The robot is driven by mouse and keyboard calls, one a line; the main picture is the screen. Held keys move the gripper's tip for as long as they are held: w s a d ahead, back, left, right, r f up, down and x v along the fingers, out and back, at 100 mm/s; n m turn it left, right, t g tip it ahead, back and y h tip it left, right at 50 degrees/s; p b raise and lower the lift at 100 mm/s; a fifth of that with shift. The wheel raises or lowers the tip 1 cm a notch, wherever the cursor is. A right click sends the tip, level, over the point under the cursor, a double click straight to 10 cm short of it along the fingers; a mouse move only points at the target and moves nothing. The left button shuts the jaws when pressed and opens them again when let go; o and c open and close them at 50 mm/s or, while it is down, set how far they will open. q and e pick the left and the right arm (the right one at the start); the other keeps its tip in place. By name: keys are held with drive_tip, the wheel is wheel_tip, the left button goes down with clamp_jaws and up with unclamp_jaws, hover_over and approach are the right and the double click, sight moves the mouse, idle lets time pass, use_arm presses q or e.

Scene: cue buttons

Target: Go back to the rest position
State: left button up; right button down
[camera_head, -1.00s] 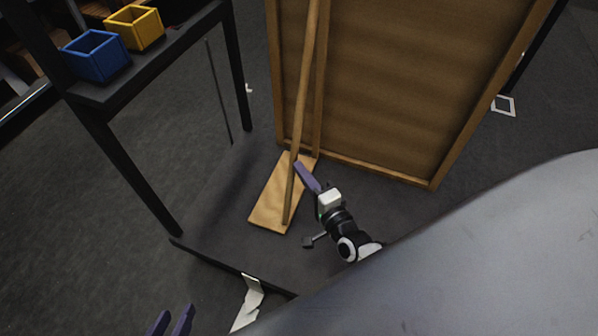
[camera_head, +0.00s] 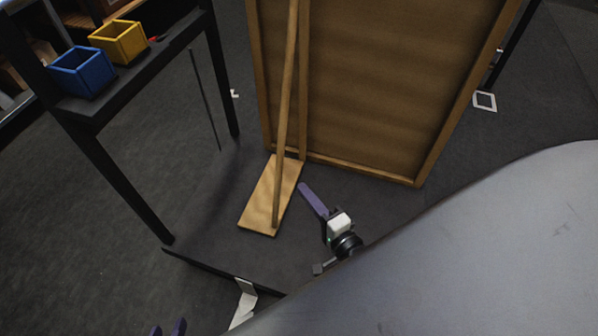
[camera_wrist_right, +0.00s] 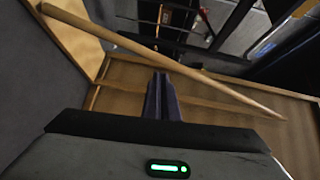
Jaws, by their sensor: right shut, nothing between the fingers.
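My right gripper (camera_head: 303,187) has purple fingers and is shut and empty. It is just right of a wooden base plate (camera_head: 258,206) and apart from the slanted wooden stick (camera_head: 284,110) that stands on it. In the right wrist view the closed fingers (camera_wrist_right: 160,76) point toward the stick (camera_wrist_right: 200,75), which crosses beyond their tips. My left gripper (camera_head: 167,326) shows only as two finger ends, spaced apart, at the bottom edge of the head view; the rest is out of frame.
A wooden-framed panel (camera_head: 385,90) stands behind the stick. A black rack (camera_head: 135,75) at left holds a blue bin (camera_head: 82,72) and a yellow bin (camera_head: 118,42). A large grey surface fills the lower right. Dark floor between rack and panel is open.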

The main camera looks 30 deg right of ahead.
drive_tip(key=s, duration=0.1)
drive_tip(key=s+a, duration=0.1)
drive_tip(key=s, duration=0.3)
drive_tip(key=shift+s+a+r+p, duration=0.1)
drive_tip(key=shift+a+p, duration=0.15)
drive_tip(key=shift+p, duration=0.1)
drive_tip(key=shift+r, duration=0.15)
